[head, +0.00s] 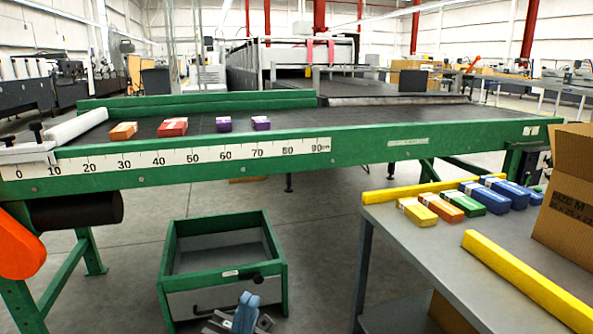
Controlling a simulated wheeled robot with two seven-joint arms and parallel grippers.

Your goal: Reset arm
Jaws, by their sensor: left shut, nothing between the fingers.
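My left gripper (240,317) shows at the bottom edge of the head view, grey with a blue part. It is shut and empty, low in front of the green open-topped box (225,302). Only its tip end shows; the rest is cut off by the frame. My right gripper is not in view.
A green-framed conveyor (430,143) with a centimetre scale (200,157) crosses the view. Orange (123,131), red (172,127) and purple (224,124) cartons lie on its dark belt. The right-hand table (430,250) holds a row of coloured cartons, yellow bars and a cardboard box (566,195).

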